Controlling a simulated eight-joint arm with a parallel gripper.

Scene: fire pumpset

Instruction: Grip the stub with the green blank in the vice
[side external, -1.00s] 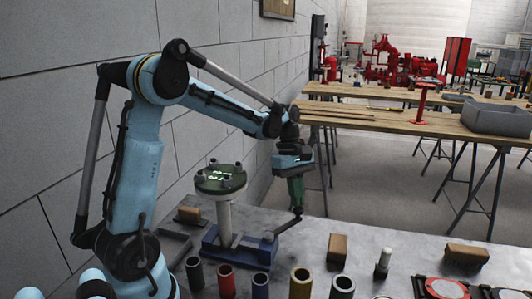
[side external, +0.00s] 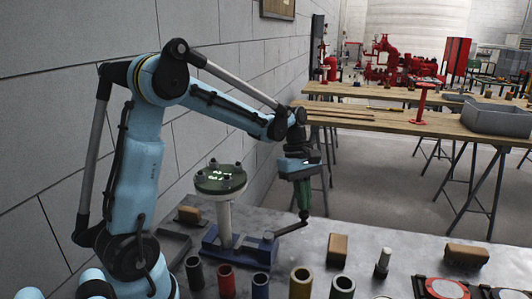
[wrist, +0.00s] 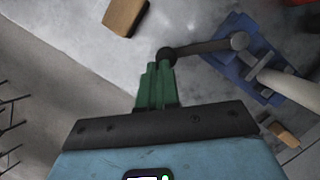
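The stub is a pale upright pipe (side external: 225,222) with a green disc, the green blank (side external: 221,180), on its top. It stands in the blue vice (side external: 230,249) on the metal bench. The vice has a dark crank handle (side external: 290,228) reaching right from its screw end. My gripper (side external: 303,214) points down at the handle's free end. In the wrist view its green fingers (wrist: 158,78) are close together at the round dark knob (wrist: 167,56), which is partly hidden between the tips. The wrist view also shows part of the pale stub (wrist: 288,88) and the vice (wrist: 235,65).
Several short pipe pieces, such as a red one (side external: 227,281), line the bench front. A brown block (side external: 337,249) lies right of the handle, with bare bench between. Another block (side external: 189,214) sits behind the vice. A wall stands behind my arm.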

